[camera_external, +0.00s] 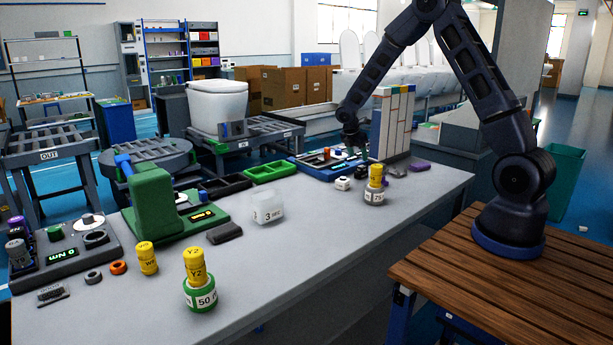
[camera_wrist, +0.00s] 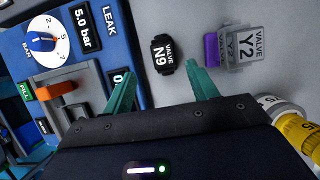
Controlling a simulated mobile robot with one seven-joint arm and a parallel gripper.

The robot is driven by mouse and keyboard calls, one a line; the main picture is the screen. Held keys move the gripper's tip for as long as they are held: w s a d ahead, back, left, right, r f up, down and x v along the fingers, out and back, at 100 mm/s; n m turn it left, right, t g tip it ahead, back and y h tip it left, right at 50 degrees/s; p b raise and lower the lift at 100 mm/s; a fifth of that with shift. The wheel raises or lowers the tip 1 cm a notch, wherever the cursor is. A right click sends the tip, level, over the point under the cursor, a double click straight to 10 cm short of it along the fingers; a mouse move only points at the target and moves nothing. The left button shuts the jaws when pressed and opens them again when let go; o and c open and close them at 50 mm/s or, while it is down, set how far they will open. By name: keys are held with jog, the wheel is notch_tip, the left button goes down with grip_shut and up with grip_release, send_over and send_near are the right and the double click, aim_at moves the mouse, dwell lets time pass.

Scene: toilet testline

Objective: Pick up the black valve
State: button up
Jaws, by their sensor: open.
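The black valve (camera_wrist: 162,56), labelled "VALVE N9", lies on the grey tabletop at the upper middle of the wrist view. My gripper (camera_wrist: 160,78) has its two teal fingers apart, one on each side below the valve in the picture, with nothing between them. The valve appears just beyond the fingertips, not held. In the external view my gripper (camera_external: 352,142) hangs over the far part of the bench, near the blue test panel. I cannot surely pick out the black valve there among the small dark items.
A grey valve (camera_wrist: 243,45) labelled Y2 and a purple part (camera_wrist: 212,50) lie right of the black valve. A yellow-topped bottle (camera_external: 375,188) stands nearby. The blue panel (camera_wrist: 92,65) with dial and displays borders the left.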

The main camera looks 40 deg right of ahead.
aim_at(361, 166)
jog(key=shift+s+x, duration=0.15)
jog(key=shift+x, duration=1.85)
jog(key=shift+s+x, duration=0.1)
jog(key=shift+x, duration=1.9)
jog(key=c, duration=1.1)
jog(key=shift+r, duration=0.1)
jog(key=shift+c, duration=0.2)
